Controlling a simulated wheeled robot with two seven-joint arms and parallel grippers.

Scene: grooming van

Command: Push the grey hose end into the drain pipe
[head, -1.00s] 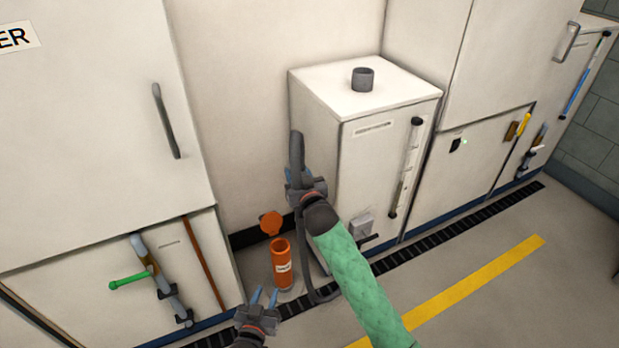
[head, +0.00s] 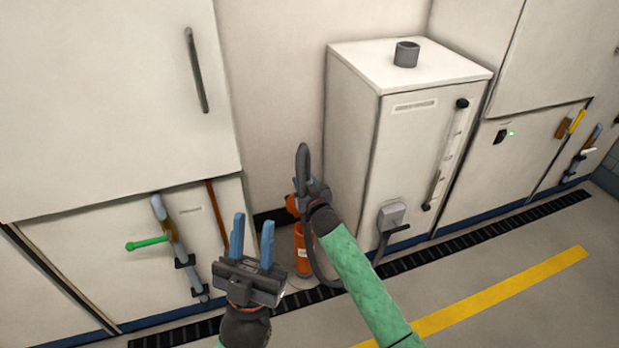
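The orange drain pipe (head: 303,252) stands upright on the floor beside the white cabinet. Its orange cap (head: 292,205) shows partly at upper left; the pipe's mouth is hidden behind my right gripper and arm. My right gripper (head: 309,186) is at the grey hose (head: 303,158), which arches up above it and hangs down in a loop beside the pipe. It seems shut on the hose, though its fingertips are mostly hidden. I cannot make out the hose end. My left gripper (head: 253,226) is open and empty, left of the pipe, blue fingers pointing up.
The white cabinet (head: 352,130) with a grey stub (head: 406,54) on top stands right of the pipe. A dark floor grating (head: 450,250) runs along the cabinets. A green handle (head: 148,243) sticks out at left.

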